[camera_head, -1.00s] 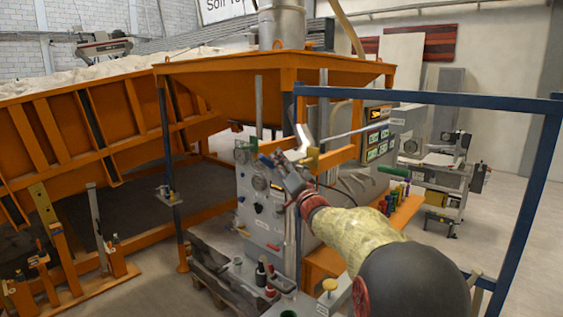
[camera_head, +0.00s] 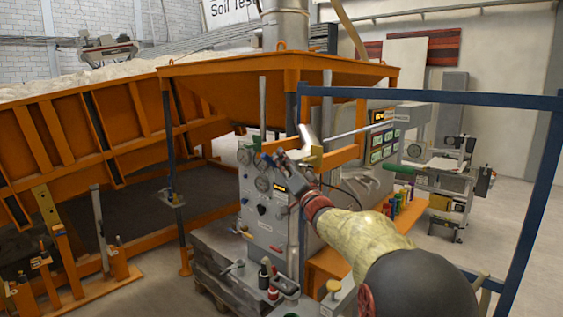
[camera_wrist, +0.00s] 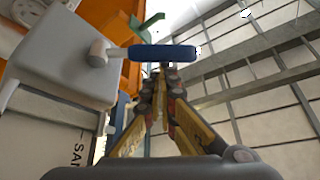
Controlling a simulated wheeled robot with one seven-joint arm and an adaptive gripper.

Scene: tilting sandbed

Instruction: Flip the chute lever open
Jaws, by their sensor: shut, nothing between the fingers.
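A lever with a blue grip (camera_wrist: 165,52) on a grey metal pivot lies across the upper middle of the wrist view. It is the lever closest to my gripper; no label shows whether it is the chute lever. In the head view a small blue grip (camera_head: 266,160) shows at the upper part of the grey control cabinet (camera_head: 262,215). My gripper (camera_wrist: 161,72) is shut and empty, its fingertips just below the blue grip in the wrist view; I cannot tell whether they touch it. In the head view my gripper (camera_head: 283,163) is small beside the cabinet face.
An orange hopper (camera_head: 225,95) stands above the cabinet. A blue frame (camera_head: 440,98) crosses over and right of my arm. A green handle (camera_wrist: 148,25) shows behind the blue grip. The orange sandbed wall (camera_head: 60,130) fills the left. Open floor lies at the right.

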